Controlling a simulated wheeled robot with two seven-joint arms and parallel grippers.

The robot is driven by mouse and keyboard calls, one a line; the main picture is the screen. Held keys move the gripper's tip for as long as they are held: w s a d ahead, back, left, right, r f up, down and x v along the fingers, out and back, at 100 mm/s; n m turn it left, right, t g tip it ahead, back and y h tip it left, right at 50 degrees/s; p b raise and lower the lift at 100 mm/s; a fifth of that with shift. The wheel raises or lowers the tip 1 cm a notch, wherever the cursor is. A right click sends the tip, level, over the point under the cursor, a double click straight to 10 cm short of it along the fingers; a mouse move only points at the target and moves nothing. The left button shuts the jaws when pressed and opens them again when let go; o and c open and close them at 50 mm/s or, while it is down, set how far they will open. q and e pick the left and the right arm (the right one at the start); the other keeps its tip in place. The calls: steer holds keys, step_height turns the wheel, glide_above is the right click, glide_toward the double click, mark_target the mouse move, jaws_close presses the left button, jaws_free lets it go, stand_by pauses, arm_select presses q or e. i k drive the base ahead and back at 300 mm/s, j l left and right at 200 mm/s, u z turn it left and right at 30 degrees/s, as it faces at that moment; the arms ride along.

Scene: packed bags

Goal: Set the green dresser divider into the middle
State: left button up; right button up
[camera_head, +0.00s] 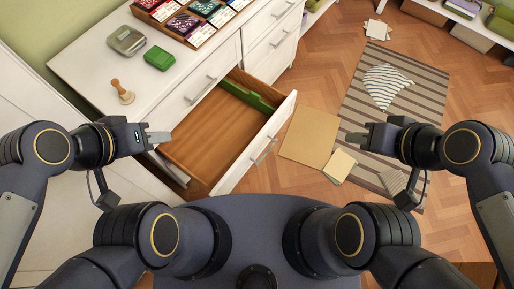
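The green dresser divider (247,97) stands inside the open drawer (212,137), near its far end as seen here. It runs across the drawer from the back toward the front panel. The drawer's wooden floor is otherwise bare. My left gripper (160,137) is over the near-left edge of the drawer, apart from the divider. My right gripper (357,138) is out to the right over the floor, beyond the drawer front. Both appear empty, but the finger gap is too small to make out in either.
The white dresser top (85,66) holds a wooden stamp (123,92), a green box (159,58), a metal tin (126,40) and a tray of packets (190,24). Cardboard (309,137) and a striped rug (419,92) lie on the floor.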

mark_target(252, 99)
steer(key=i+l, duration=0.15)
steer(key=l, duration=0.15)
steer(key=i+l, duration=0.15)
steer(key=l, duration=0.15)
steer(key=i+l+u, duration=0.1)
steer(key=l, duration=0.25)
steer(key=i+l, duration=0.35)
steer(key=l, duration=0.3)
